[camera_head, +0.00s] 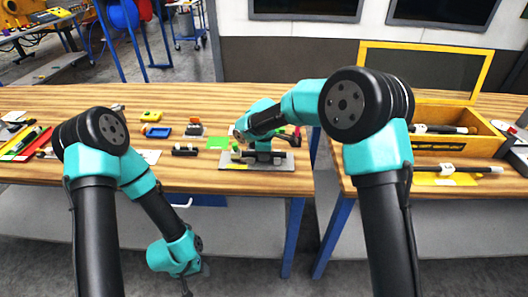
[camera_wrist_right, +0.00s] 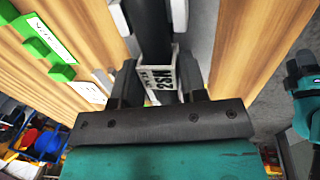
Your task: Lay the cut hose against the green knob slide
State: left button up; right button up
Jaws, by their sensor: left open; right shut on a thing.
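My right gripper (camera_wrist_right: 160,84) is shut on the cut hose, a black length (camera_wrist_right: 152,30) with a white band printed "2SN". In the head view the right gripper (camera_head: 262,150) is low over a grey plate (camera_head: 285,163) at the bench's front edge, largely hidden by its own wrist. A small green part (camera_head: 236,149), possibly the green knob slide, shows just left of this gripper; whether the hose touches it I cannot tell. My left gripper (camera_head: 187,289) is open, hanging in front of the bench and barely visible at the bottom edge.
A green square (camera_head: 218,143) and small black and orange parts (camera_head: 193,128) lie left of the plate. A wooden box (camera_head: 455,143) on the right bench holds a black piece. Another white-banded piece (camera_head: 470,170) lies before it. A gap separates the benches.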

jog(key=shift+a, duration=0.2)
dwell(0.7)
jog(key=o, duration=0.9)
jog(key=shift+o, duration=0.2)
jog(key=shift+r, duration=0.1)
jog(key=shift+w+r, duration=0.15)
jog(key=shift+r, duration=3.25)
jog(key=shift+s+d, duration=0.1)
jog(key=shift+s, duration=0.1)
